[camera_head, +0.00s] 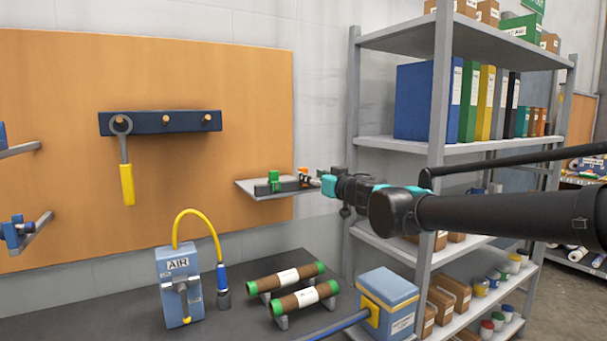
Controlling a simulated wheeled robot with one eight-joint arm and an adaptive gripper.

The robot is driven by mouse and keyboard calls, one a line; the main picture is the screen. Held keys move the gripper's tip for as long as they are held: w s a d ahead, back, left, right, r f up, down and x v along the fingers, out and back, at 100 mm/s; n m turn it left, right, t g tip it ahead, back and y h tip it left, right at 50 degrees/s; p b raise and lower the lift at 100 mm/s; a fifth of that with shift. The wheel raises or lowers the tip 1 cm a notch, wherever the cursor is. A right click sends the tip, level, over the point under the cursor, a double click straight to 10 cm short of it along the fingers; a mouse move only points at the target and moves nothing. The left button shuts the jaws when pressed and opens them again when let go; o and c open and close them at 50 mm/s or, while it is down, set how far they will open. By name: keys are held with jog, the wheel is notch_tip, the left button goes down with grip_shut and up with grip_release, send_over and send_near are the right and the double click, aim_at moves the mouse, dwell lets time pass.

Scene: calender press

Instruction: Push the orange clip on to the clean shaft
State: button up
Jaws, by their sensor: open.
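A small grey shelf (252,193) juts from the wall by the right edge of the orange board. A dark bar or block (291,184) lies on it, with a green piece (274,180) standing at its left part. A small orange piece (303,171), which looks like the orange clip, shows at the right end of the shelf. My gripper (313,181) is open, comes in from the right and is close beside the orange piece. I cannot tell whether they touch. I cannot pick out the clean shaft for sure; my gripper covers the shelf's right end.
A metal rack (438,150) with binders and boxes stands right behind my arm. Below are a dark bench (120,318), a blue AIR unit (178,285) with a yellow hose, brown rolls (303,298) and a blue box (388,290). A yellow-handled wrench (126,180) hangs left.

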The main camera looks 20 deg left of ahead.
jog(key=shift+x, duration=2.95)
jog(key=shift+c, duration=0.4)
grip_shut()
jog(key=shift+r, duration=2.25)
